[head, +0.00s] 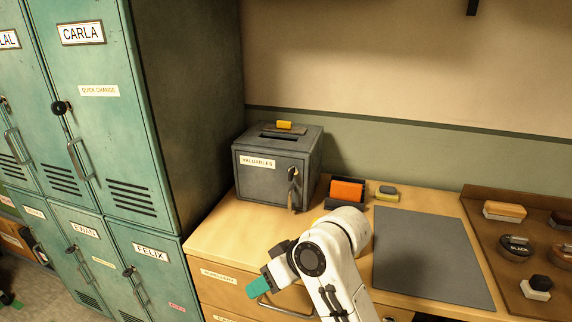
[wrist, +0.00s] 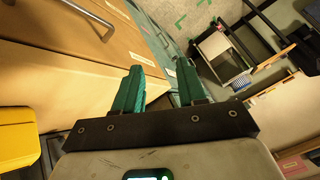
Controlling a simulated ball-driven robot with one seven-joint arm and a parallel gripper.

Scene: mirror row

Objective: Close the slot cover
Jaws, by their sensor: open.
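A grey metal box (head: 262,172) labelled VALUABLES stands on the wooden counter, against the green lockers. A dark slot (head: 283,132) shows in its top. The slot cover, with a yellow grip (head: 284,125), lies just behind the slot, so the slot looks uncovered. My gripper (head: 262,284) is low in front of the drawers, below and in front of the box, apart from it. In the wrist view my gripper (wrist: 160,88) has its two teal fingers spread, with nothing between them. The box is not identifiable in the wrist view.
Keys hang at the box's front door (head: 293,187). An orange item in a black holder (head: 346,192) stands right of the box. A grey mat (head: 430,255) and a brown tray (head: 480,205) with brushes and tins lie farther right. Drawer handles (head: 275,305) project near my gripper.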

